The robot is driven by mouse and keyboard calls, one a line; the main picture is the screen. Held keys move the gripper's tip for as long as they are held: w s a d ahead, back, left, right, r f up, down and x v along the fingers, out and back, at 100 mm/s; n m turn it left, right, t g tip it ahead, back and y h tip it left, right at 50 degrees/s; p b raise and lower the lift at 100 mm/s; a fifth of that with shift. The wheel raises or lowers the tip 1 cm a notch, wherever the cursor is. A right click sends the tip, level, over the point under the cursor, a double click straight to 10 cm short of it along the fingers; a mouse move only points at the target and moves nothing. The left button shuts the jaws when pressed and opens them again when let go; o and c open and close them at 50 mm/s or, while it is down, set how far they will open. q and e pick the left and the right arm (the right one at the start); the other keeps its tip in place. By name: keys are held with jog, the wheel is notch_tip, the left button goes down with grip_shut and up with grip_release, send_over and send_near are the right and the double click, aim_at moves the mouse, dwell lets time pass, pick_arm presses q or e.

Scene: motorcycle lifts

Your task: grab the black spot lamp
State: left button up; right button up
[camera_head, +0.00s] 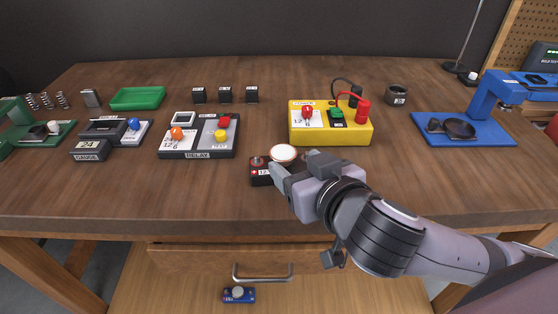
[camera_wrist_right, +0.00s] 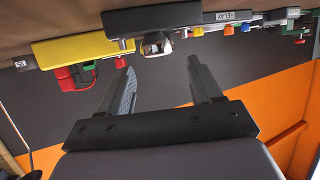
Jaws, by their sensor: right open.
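A small round lamp with a pale lens and a reddish-brown rim (camera_head: 283,153) sits at the near middle of the table, by a small black box with a red knob and a "12" label (camera_head: 261,172). I take it for the spot lamp; its body is mostly hidden. My right gripper (camera_head: 292,164) is open, close in front of it. In the right wrist view, which is upside down, a shiny rounded part (camera_wrist_right: 157,43) on a black block (camera_wrist_right: 165,17) shows beyond the open, empty fingers (camera_wrist_right: 161,65). Contact is not visible. My left gripper is out of view.
A yellow box with red and green parts (camera_head: 330,138) stands just behind and right of my right gripper. The relay board (camera_head: 198,154) is to the left. A blue stand (camera_head: 465,136) is at the right. A drawer handle (camera_head: 262,278) sits below the table's front edge.

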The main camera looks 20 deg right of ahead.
aim_at(285, 154)
jog(key=shift+x, duration=3)
jog(key=shift+d, duration=0.15)
jog(key=c, duration=0.9)
grip_shut()
jog(key=shift+r, duration=0.15)
